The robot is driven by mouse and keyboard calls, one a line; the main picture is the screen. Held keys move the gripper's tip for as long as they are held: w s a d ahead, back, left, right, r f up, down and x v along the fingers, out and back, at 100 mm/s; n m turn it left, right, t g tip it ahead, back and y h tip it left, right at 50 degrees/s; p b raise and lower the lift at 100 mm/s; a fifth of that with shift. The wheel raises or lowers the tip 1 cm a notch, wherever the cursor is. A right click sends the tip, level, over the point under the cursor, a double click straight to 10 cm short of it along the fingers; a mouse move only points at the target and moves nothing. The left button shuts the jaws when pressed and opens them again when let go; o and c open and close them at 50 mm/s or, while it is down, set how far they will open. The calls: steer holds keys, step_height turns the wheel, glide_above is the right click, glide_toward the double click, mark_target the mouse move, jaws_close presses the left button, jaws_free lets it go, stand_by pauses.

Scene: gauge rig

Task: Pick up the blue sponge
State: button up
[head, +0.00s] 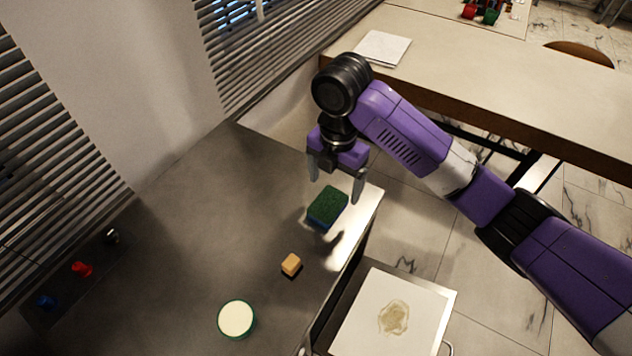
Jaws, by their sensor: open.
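The blue sponge (327,207) lies on the grey metal counter near its right edge. It has a dark green top and blue sides. My gripper (335,190) is open above the sponge, pointing down. One finger shows to the left of the sponge and the other to its right in the picture. The fingers look apart from the sponge and nothing is between them. How high they are above it is hard to tell.
On the counter (190,230) are a small orange-tan block (291,265) and a round white, green-rimmed dish (236,318). A dark strip with coloured knobs (82,269) lies left. A stained white board (392,317) sits below the counter edge. A wooden table (480,80) stands behind.

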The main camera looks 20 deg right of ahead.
mark_target(330, 200)
steer(key=shift+w+f, duration=0.15)
steer(key=shift+w, duration=0.25)
steer(key=shift+w+f, duration=0.15)
steer(key=shift+f, duration=0.15)
steer(key=shift+a+f+p, duration=0.15)
steer(key=shift+f+p, duration=0.65)
steer(key=shift+f, duration=2.65)
steer(key=c, duration=1.4)
steer(key=shift+r, duration=0.1)
step_height(330, 200, up, 20)
steer(key=shift+f, duration=0.1)
